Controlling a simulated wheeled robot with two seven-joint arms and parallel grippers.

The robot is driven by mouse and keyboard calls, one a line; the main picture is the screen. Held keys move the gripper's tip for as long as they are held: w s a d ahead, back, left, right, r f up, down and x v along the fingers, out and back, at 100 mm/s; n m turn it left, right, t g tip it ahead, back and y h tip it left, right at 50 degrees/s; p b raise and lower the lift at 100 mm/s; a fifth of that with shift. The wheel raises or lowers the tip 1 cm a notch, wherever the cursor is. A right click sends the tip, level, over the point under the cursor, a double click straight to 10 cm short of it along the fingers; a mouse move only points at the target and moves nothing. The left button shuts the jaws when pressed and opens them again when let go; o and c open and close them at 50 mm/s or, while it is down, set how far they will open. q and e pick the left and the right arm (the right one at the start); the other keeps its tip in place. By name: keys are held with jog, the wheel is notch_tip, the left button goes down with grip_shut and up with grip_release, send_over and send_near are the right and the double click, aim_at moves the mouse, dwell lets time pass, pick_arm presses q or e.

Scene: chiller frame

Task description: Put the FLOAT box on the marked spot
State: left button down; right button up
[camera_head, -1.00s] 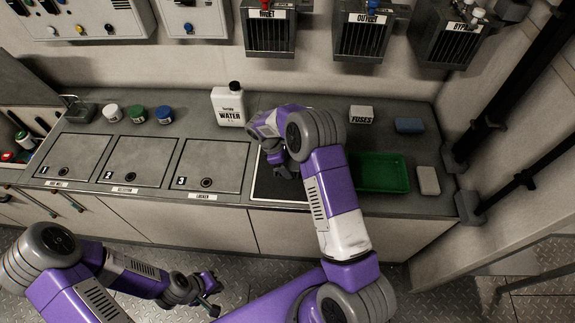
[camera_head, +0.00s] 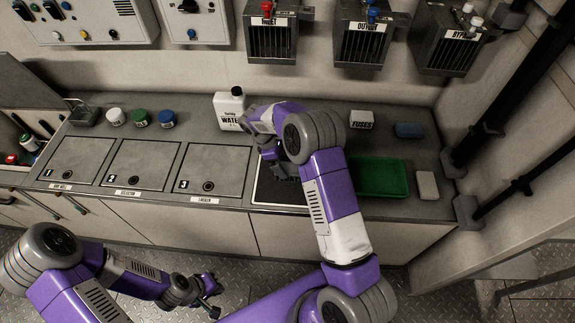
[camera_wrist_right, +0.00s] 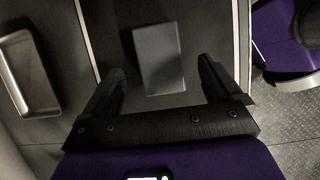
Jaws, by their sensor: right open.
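The FLOAT box (camera_head: 288,179) lies on the dark, pale-edged marked spot (camera_head: 263,192) in the head view, partly covered by my right gripper (camera_head: 276,160). In the right wrist view the plain grey box (camera_wrist_right: 158,55) lies on the dark spot (camera_wrist_right: 207,35), inside its two pale edge lines. There my right gripper (camera_wrist_right: 160,75) is open, with one finger on each side of the box and visible gaps to both. My left gripper (camera_head: 211,300) hangs low in front of the counter, away from the box; its jaws are too small to read.
A water bottle (camera_head: 229,110) stands behind the spot. A metal tray (camera_wrist_right: 27,75) shows in the wrist view. Lidded lockers (camera_head: 210,170) lie left.

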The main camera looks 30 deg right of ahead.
jog(key=p+v, duration=0.1)
jog(key=v, duration=0.6)
jog(key=shift+p, duration=0.3)
jog(key=shift+f, duration=0.15)
